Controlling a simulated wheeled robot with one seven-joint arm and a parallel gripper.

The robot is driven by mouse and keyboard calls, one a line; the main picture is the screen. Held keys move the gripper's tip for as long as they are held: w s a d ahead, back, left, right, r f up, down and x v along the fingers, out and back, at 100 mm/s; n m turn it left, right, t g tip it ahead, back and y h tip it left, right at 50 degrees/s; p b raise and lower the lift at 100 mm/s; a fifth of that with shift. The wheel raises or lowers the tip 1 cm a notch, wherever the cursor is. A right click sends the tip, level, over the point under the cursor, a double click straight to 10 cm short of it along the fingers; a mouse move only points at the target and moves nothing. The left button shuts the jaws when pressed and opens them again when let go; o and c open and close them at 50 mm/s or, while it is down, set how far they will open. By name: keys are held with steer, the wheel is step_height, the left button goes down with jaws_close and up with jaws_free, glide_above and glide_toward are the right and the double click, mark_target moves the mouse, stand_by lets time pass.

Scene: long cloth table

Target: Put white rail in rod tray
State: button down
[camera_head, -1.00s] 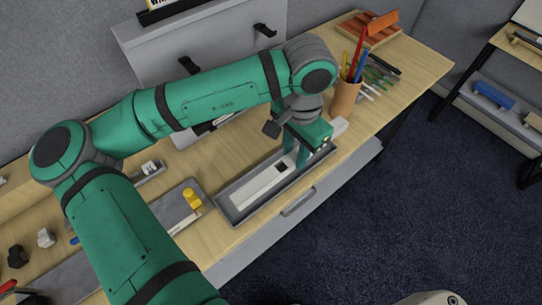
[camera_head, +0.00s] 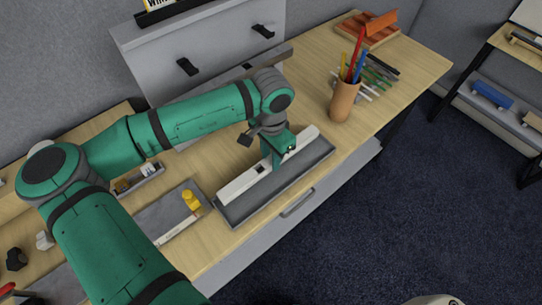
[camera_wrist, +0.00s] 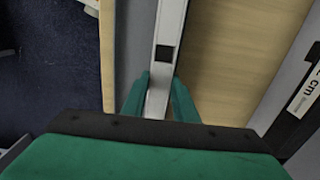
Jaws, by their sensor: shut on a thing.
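The white rail (camera_head: 240,185) is a long, straight bar with a dark square mark. My gripper (camera_head: 276,163) is shut on the rail near its middle. In the wrist view the rail (camera_wrist: 170,22) runs between the two green fingers (camera_wrist: 160,88). The grey rod tray (camera_head: 290,180) is a long, shallow tray near the table's front edge. The rail lies parallel to it, along and over its back edge. Most of the tray floor shows bare in front of the rail. I cannot tell whether the rail touches the tray rim.
A brown pen cup (camera_head: 343,100) with pens stands to the right of the tray. A yellow object (camera_head: 191,199) sits on another grey tray to the left. A grey cabinet (camera_head: 215,50) stands behind. Bare wood (camera_head: 400,100) shows at the right.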

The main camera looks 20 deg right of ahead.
steer(key=shift+a, duration=0.15)
steer(key=shift+s+d+f, duration=0.15)
steer(key=shift+s+d, duration=0.15)
steer(key=shift+d, duration=0.2)
steer(key=shift+a+f, duration=0.2)
steer(key=shift+f, duration=0.2)
steer(key=c, duration=1.4)
jaws_free()
steer(key=shift+w, duration=0.15)
